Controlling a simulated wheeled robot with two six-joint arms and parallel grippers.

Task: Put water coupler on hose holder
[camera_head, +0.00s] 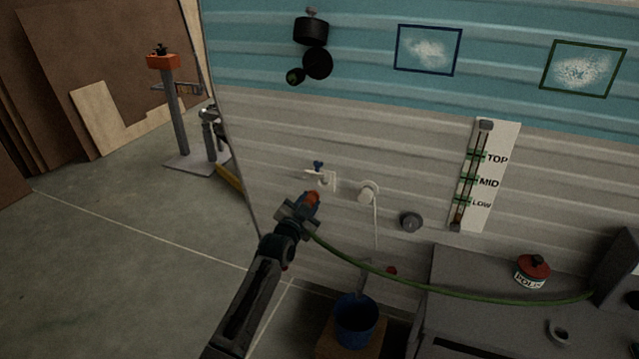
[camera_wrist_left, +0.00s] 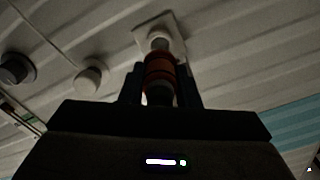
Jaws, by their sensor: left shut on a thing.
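My left gripper (camera_head: 308,207) is shut on the orange-red water coupler (camera_head: 313,198), which sits at the end of a green hose (camera_head: 430,286). In the left wrist view the coupler (camera_wrist_left: 159,75) stands between the fingers (camera_wrist_left: 160,92), its tip overlapping the outlet on a square white wall plate (camera_wrist_left: 172,32). I cannot tell if they touch. In the head view this is the wall tap (camera_head: 325,178) with a blue handle, just above the gripper. A round white fitting (camera_head: 368,191) and a round grey knob (camera_head: 410,222) are to its right; I cannot tell which is the hose holder. My right gripper is not in view.
A grey counter (camera_head: 470,275) at the right holds a red-lidded tin (camera_head: 532,270). A level gauge (camera_head: 480,178) hangs on the wall. The hose sags across to the right.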

